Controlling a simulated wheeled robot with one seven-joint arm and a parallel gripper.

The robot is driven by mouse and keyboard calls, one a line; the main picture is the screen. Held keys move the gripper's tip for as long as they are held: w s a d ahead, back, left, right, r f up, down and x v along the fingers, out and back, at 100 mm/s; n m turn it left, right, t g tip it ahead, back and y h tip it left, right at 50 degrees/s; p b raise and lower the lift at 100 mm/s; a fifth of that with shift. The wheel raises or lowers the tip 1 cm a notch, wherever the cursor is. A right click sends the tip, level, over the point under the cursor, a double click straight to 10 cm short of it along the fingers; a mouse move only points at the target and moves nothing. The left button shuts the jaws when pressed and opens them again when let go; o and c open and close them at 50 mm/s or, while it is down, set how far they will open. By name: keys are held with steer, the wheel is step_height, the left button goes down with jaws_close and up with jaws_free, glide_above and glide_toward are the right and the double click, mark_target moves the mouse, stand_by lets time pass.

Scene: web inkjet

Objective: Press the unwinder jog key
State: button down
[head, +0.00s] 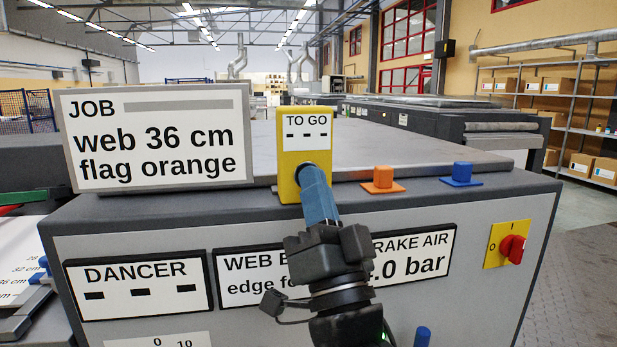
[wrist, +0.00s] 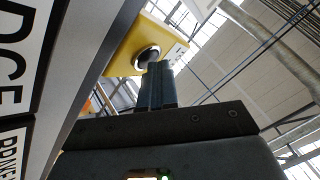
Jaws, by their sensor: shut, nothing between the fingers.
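A yellow box (head: 289,185) with a "TO GO" display (head: 306,135) stands on the machine's top front edge. It bears a dark round key with a silver ring, which shows in the wrist view (wrist: 147,54); no label naming it is readable. My gripper (head: 311,170) is shut and empty, its blue fingers pointing at the box's front below the display. In the wrist view the fingertips (wrist: 158,66) overlap the key's lower edge. I cannot tell whether they touch it. In the head view the fingers hide most of the key.
A "JOB" sign (head: 155,138) reads web 36 cm, flag orange. An orange button (head: 383,178) and a blue button (head: 462,173) sit right of the box. A red rotary switch (head: 513,248) is at the far right. A "DANCER" panel (head: 140,284) is at lower left.

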steer(key=shift+s, duration=0.1)
steer(key=shift+s+d, duration=0.25)
steer(key=shift+s, duration=0.5)
steer(key=s+p, duration=0.1)
steer(key=s, duration=0.1)
steer(key=s+d+p, duration=0.1)
steer(key=s, duration=0.1)
steer(key=shift+s+d, duration=0.2)
steer(key=shift+s, duration=0.2)
stand_by(0.6)
